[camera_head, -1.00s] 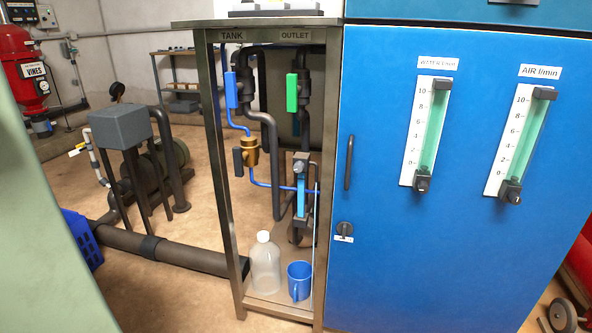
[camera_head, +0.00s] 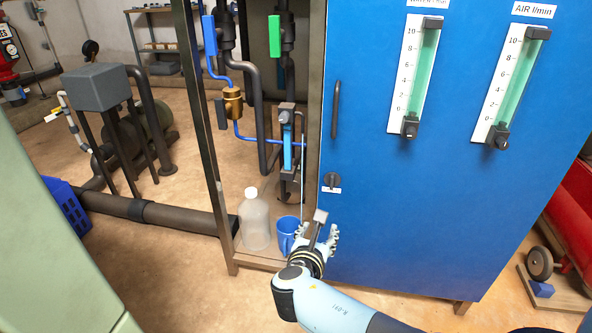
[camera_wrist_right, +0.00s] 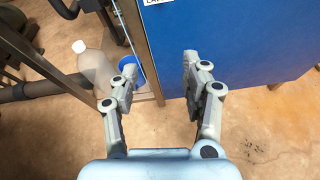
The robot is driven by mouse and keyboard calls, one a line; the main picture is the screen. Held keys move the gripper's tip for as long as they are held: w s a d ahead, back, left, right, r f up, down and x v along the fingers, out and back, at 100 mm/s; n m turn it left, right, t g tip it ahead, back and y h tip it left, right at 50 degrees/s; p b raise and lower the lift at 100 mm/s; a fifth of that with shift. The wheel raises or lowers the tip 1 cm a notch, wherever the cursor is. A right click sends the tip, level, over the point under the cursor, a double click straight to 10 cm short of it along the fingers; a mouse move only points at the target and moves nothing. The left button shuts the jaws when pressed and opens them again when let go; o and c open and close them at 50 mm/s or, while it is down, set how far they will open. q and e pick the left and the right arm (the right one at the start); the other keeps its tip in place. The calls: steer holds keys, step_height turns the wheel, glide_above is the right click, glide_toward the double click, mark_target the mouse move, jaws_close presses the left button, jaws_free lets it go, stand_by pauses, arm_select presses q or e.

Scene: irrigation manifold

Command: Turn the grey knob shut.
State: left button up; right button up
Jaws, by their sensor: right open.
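A small grey knob (camera_head: 285,116) sits at the top of a narrow blue-faced gauge (camera_head: 288,150) inside the open metal cabinet. Dark knobs also sit at the foot of the two green flow tubes, the left one (camera_head: 410,127) and the right one (camera_head: 498,137); I cannot tell for sure which knob is the task's grey one. My right gripper (camera_head: 318,231) is open and empty, low in front of the cabinet's right post, well below these knobs. In the right wrist view its fingers (camera_wrist_right: 160,68) stand apart with nothing between them. My left gripper is not in view.
A clear bottle (camera_head: 254,222) and a blue mug (camera_head: 287,233) stand on the cabinet floor, near my right gripper. Blue (camera_head: 210,36) and green (camera_head: 275,38) lever handles hang above. The blue door has a handle (camera_head: 335,109) and a dark latch (camera_head: 332,181).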

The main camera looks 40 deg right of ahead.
mark_target(283, 120)
steer(key=w+a+r+t+h+b, duration=0.1)
steer(key=w+r+t+h, duration=0.1)
steer(key=w+r, duration=0.6)
steer(key=w+a+r+t+h, duration=0.15)
steer(key=w+r, duration=0.35)
steer(key=r, duration=0.5)
steer(key=shift+m+y, duration=0.35)
steer(key=shift+m, duration=0.05)
steer(key=b+x, duration=0.1)
steer(key=x, duration=0.4)
steer(key=b+x, duration=0.2)
steer(key=x, duration=0.3)
steer(key=shift+w+a+f, duration=0.1)
steer(key=shift+w, duration=0.25)
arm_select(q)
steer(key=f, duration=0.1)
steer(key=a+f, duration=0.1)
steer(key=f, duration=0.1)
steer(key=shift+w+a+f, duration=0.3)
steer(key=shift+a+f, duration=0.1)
arm_select(e)
steer(key=shift+w+d, duration=0.25)
steer(key=shift+d, duration=0.05)
steer(key=shift+c, duration=0.4)
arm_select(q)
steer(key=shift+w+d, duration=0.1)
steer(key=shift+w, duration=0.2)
arm_select(e)
jaws_close()
